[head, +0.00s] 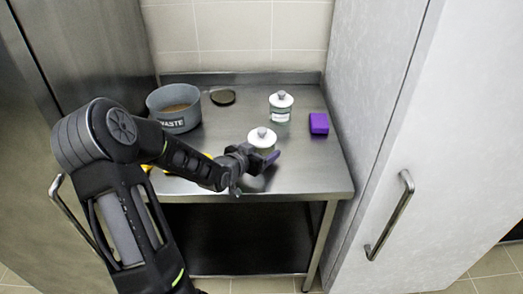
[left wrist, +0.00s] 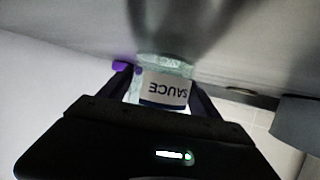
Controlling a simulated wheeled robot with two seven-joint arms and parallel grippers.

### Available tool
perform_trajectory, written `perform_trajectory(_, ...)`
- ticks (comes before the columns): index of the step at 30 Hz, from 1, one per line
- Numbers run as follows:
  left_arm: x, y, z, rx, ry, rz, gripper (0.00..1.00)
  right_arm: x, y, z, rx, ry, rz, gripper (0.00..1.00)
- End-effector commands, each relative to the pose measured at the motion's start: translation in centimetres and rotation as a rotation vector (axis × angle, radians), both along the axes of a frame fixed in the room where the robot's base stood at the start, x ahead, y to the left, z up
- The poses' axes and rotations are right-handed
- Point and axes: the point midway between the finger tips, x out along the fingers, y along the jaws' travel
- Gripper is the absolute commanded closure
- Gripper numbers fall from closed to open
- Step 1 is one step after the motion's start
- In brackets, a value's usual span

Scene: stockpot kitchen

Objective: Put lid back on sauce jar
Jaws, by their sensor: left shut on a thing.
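The sauce jar (head: 262,149) stands on the steel table near the front, with a white lid (head: 263,136) with a grey knob on top of it. I cannot tell how fully the lid is seated. In the left wrist view the jar's SAUCE label (left wrist: 165,89) shows upside down between my fingers, and the lid is hidden. My left gripper (head: 268,158) is shut on the jar's body from the front; it also shows in the left wrist view (left wrist: 165,92). My right gripper is not in view.
A second lidded jar (head: 280,114) stands behind, with a purple block (head: 318,123) to its right. A grey WASTE pot (head: 173,122) and a dark round utensil (head: 223,97) are at the back left. Yellow parts of something (head: 208,155) show behind my arm. Tall cabinets flank the table.

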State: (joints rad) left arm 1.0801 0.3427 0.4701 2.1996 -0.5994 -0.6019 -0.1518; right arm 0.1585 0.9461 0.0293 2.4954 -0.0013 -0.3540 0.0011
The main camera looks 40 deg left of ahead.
Motion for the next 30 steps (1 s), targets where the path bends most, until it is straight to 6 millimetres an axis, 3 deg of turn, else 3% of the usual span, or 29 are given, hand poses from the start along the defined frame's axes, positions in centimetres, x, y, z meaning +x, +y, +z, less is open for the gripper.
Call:
perform_trajectory(8, 0.0, 0.0, 0.0, 0.0, 0.0, 0.0, 0.06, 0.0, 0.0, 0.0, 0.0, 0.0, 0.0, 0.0)
perform_trajectory(19, 0.0, 0.0, 0.5, 0.0, 0.0, 0.0, 0.06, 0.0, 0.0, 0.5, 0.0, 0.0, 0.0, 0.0)
perform_trajectory(23, -1.1, 0.0, 0.8, 0.003, 0.001, 0.0, 0.06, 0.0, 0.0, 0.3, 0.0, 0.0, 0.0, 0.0)
perform_trajectory(30, -5.2, -0.3, 2.6, 0.006, 0.002, 0.002, 0.06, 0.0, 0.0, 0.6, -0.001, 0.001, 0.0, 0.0)
